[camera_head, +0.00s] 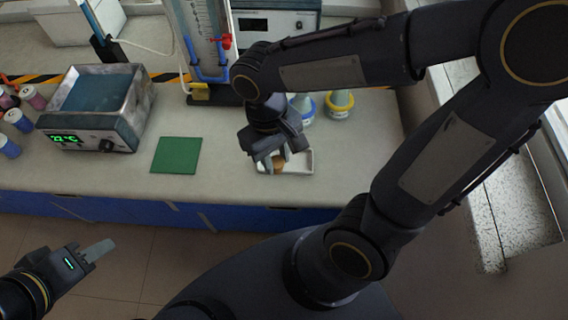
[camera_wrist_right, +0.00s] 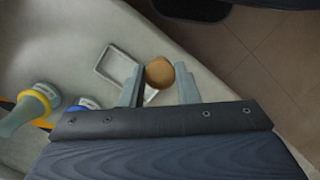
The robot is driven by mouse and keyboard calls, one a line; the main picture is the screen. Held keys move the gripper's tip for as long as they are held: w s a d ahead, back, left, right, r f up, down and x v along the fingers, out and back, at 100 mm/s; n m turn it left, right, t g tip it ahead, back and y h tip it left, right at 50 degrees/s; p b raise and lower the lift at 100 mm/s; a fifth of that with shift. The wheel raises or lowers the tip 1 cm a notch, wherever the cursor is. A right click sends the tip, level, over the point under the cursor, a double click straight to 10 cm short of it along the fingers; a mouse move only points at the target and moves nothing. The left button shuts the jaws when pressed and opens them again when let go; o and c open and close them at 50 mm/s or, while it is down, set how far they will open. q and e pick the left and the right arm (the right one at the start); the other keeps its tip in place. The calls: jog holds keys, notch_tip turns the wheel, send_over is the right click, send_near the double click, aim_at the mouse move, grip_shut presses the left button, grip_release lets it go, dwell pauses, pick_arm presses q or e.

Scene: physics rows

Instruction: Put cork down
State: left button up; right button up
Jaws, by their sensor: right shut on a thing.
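The cork (camera_head: 279,162) is a small tan-brown piece between the fingers of my right gripper (camera_head: 278,165). In the right wrist view the cork (camera_wrist_right: 159,73) shows as a round tan end between the two grey fingertips (camera_wrist_right: 160,82). The gripper is shut on it, above or at a shallow white tray (camera_head: 301,167) near the bench's front edge; I cannot tell whether the cork touches the tray. The tray (camera_wrist_right: 106,66) is partly hidden behind a finger in the wrist view. My left gripper (camera_head: 98,250) is low at the left, away from the bench; its finger gap cannot be made out.
A green mat (camera_head: 176,155) lies left of the tray on clear bench top (camera_head: 222,172). A metal water bath (camera_head: 98,108) with a green display stands further left, beside several small bottles (camera_head: 19,121). Flasks with a blue ring (camera_head: 303,107) and a yellow ring (camera_head: 340,104) stand behind the tray.

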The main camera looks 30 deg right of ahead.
jog(key=s+f, duration=0.2)
jog(key=s, duration=0.2)
jog(key=w+d+f, duration=0.2)
jog(key=w+f, duration=0.1)
jog(key=w+d+f, duration=0.2)
jog(key=w+f, duration=0.1)
jog(key=w, duration=0.1)
jog(key=w+d+f, duration=0.2)
jog(key=w+f, duration=0.1)
jog(key=w, duration=0.1)
jog(key=shift+d+f+n, duration=0.1)
jog(key=shift+f+n, duration=0.05)
jog(key=shift+n, duration=0.15)
jog(key=shift+w+f, duration=0.15)
jog(key=shift+f, duration=0.75)
jog(key=shift+w+f, duration=0.1)
jog(key=shift+f, duration=0.8)
jog(key=shift+f+b, duration=0.2)
jog(key=shift+b, duration=0.25)
jog(key=o, duration=0.7)
jog(key=shift+c, duration=0.2)
